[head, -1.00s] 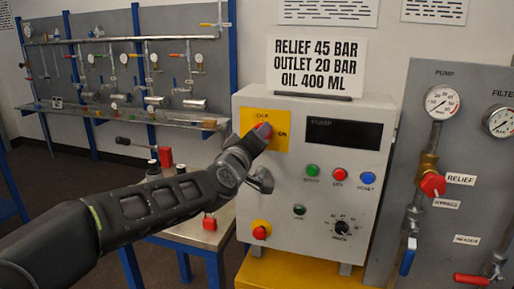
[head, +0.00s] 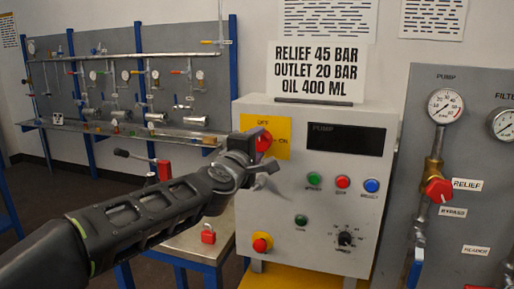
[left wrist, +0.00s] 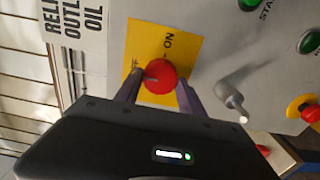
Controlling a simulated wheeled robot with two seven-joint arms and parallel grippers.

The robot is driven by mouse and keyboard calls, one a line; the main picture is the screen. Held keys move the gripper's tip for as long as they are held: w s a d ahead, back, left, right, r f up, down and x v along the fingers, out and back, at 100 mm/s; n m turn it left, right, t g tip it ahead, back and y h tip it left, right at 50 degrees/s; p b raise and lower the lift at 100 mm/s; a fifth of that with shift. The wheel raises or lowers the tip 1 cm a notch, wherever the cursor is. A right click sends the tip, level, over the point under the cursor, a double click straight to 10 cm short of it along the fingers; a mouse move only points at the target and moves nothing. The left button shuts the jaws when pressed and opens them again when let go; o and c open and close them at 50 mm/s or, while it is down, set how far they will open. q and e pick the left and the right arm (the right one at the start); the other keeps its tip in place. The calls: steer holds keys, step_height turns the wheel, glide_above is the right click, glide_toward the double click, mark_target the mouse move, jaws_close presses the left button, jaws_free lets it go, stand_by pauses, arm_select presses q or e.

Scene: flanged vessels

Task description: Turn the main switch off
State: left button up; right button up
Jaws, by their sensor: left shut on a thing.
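The main switch is a red knob (head: 265,141) on a yellow plate (head: 281,126) at the upper left of the grey control box. The plate reads OFF at the top and ON at the right. My left gripper (head: 258,143) reaches it from the left and is shut on the knob. In the left wrist view the red knob (left wrist: 160,76) sits between the two fingers (left wrist: 160,90), in front of the yellow plate (left wrist: 183,42). Which word the knob points at I cannot tell. My right gripper is in neither view.
A grey lever (left wrist: 232,98) sticks out of the box close to the gripper. The control box (head: 300,205) carries several buttons and a dial (head: 345,238). A gauge panel (head: 475,150) stands at the right. A low table with a red padlock (head: 208,234) is at the left.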

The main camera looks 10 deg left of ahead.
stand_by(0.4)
arm_select(q)
steer(key=o, duration=1.4)
steer(key=shift+c, duration=0.2)
steer(key=shift+s, duration=0.1)
steer(key=s, duration=0.7)
steer(key=shift+s+a, duration=0.3)
